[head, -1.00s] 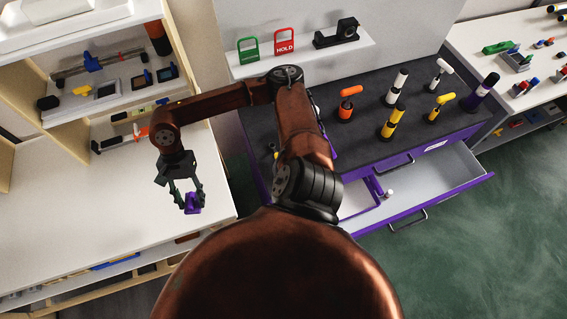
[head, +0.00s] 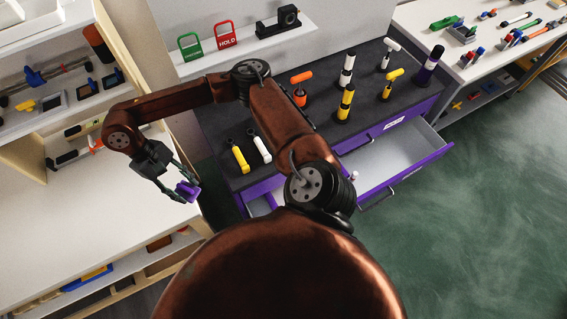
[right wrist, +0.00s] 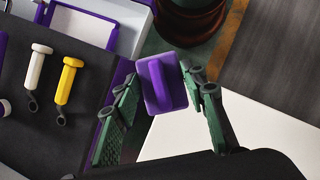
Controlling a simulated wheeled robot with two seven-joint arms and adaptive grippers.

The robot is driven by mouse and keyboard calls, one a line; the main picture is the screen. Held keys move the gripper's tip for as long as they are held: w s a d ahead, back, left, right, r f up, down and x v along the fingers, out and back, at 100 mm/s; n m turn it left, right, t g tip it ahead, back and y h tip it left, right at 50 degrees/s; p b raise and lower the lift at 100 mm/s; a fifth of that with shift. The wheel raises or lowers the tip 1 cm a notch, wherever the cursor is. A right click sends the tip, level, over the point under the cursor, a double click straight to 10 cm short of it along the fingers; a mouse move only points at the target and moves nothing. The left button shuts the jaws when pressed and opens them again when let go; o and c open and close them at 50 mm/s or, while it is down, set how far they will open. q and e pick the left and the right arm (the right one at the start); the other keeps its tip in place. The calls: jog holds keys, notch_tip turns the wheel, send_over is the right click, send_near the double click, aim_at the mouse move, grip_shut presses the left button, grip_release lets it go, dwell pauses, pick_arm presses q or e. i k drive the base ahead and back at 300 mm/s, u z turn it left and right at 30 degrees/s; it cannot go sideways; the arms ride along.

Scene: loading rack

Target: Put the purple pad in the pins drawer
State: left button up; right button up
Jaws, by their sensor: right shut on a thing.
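The purple pad (head: 187,190) is held between the fingertips of my right gripper (head: 183,193), above the right edge of the white counter. In the right wrist view the pad (right wrist: 164,84), with a raised bar on its face, sits between the two green fingers of the gripper (right wrist: 164,90). An open drawer (head: 405,153) with a purple front and pale inside is on the right side of the dark-topped cabinet (head: 300,135). My arm hides part of the drawers. A small white label is on the cabinet front; I cannot read it. My left gripper is not in view.
Yellow (head: 238,156) and white (head: 260,148) handled tools lie on the cabinet top, with several upright tools behind. The white counter (head: 70,215) is at left under a shelf. Green floor is open at right.

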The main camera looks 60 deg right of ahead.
aim_at(390, 161)
jog(key=z, duration=0.75)
jog(key=k, duration=1.05)
jog(key=z, duration=1.7)
jog(key=i, duration=1.35)
jog(key=u, duration=0.55)
